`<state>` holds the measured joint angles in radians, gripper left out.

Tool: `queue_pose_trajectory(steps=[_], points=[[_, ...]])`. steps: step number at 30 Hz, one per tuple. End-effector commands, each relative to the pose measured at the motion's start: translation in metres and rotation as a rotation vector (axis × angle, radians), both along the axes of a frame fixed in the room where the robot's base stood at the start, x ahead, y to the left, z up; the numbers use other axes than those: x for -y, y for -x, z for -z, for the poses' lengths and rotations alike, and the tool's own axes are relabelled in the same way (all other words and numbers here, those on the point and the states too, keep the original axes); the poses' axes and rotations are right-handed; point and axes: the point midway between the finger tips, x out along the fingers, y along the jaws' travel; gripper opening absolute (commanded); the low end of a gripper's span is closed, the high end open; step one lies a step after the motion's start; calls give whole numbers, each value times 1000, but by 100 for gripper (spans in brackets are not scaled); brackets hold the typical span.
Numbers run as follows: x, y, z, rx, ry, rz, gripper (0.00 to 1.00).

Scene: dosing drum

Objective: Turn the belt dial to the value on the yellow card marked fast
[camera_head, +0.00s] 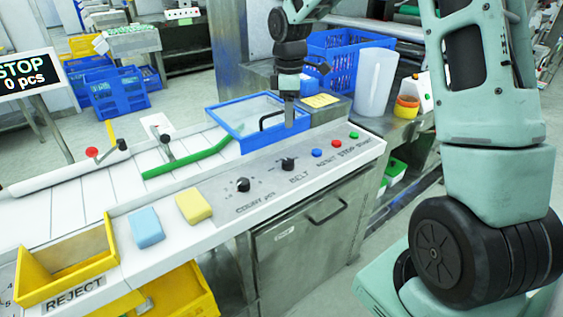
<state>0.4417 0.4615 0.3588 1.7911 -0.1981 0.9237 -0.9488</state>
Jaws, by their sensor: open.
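The belt dial (289,164) is a black knob on the pale sloping panel, above the word BELT. Its scale is too small to read. A similar black knob, the count dial (242,185), sits to its left. A yellow card (320,100) lies on a metal surface behind the panel; its writing is not legible from here. My gripper (289,126) points down above and behind the belt dial, in front of the blue-framed clear lid. It is open, touches neither dial, and I see nothing held in it.
Blue, red and green buttons (337,146) line the panel right of the belt dial. A blue-framed lid (222,122) with a black handle is close to my gripper. Blue (146,228) and yellow (194,206) blocks lie left. A sign (26,73) reads STOP, 0 pcs.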

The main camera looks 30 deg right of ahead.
Motion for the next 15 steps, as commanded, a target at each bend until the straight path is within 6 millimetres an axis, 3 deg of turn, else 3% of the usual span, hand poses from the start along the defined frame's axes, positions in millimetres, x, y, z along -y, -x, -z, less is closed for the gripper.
queue_pose_trajectory(steps=[15], points=[[-2,1,109,-5,-3,-1,55]])
